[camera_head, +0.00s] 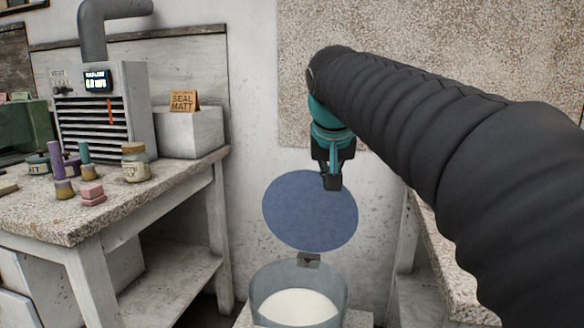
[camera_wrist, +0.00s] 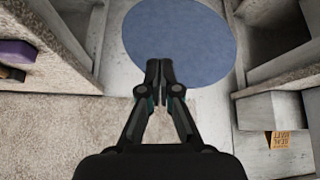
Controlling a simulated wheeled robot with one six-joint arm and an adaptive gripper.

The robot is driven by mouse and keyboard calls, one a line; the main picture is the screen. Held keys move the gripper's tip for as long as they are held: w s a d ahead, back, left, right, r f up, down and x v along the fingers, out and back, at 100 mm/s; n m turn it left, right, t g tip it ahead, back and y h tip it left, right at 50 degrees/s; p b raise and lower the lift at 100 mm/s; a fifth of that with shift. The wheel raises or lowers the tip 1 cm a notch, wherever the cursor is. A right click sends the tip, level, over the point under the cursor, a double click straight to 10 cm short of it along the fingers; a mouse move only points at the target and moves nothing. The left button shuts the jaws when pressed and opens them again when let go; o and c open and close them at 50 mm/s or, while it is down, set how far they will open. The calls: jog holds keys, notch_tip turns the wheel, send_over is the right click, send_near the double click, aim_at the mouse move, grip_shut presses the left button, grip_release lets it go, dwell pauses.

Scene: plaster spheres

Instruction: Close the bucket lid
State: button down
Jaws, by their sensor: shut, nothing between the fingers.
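The bucket (camera_head: 298,290) is translucent grey with white contents and stands low at the bottom centre of the head view. Its round blue lid (camera_head: 300,215) stands raised, nearly upright, above the bucket's back rim at a small hinge (camera_head: 308,260). My gripper (camera_head: 332,183) is shut and empty, pointing down in front of the lid's upper right part in the head view. In the wrist view the closed fingertips (camera_wrist: 159,64) overlap the lower part of the blue lid (camera_wrist: 180,35). I cannot tell whether they touch it. The bucket is not visible in the wrist view.
A speckled-top table (camera_head: 95,215) at left holds jars, a vented machine (camera_head: 100,115) and a white box (camera_head: 190,132) with a "SEAL MATT" card. Another speckled table (camera_head: 450,270) stands at right, partly behind my arm. A wall is behind the lid.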

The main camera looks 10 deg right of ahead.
jog(key=w+a+r+m+h, duration=0.15)
jog(key=w+r, duration=0.45)
jog(key=w, duration=0.7)
jog(key=w+b+x, duration=0.1)
jog(key=b+x, duration=0.1)
jog(key=x, duration=0.8)
jog(key=shift+m+t, duration=0.3)
jog(key=shift+m, duration=0.15)
jog(key=shift+s+a+f+b, duration=0.1)
jog(key=shift+s+a+b, duration=0.2)
jog(key=shift+s, duration=0.35)
jog(key=shift+s+a+f+b, duration=0.1)
jog(key=shift+s+a+b, duration=0.25)
jog(key=shift+s, duration=0.25)
jog(key=shift+s+a+f+b, duration=0.1)
jog(key=shift+s+a+b, duration=0.2)
jog(key=shift+s, duration=0.35)
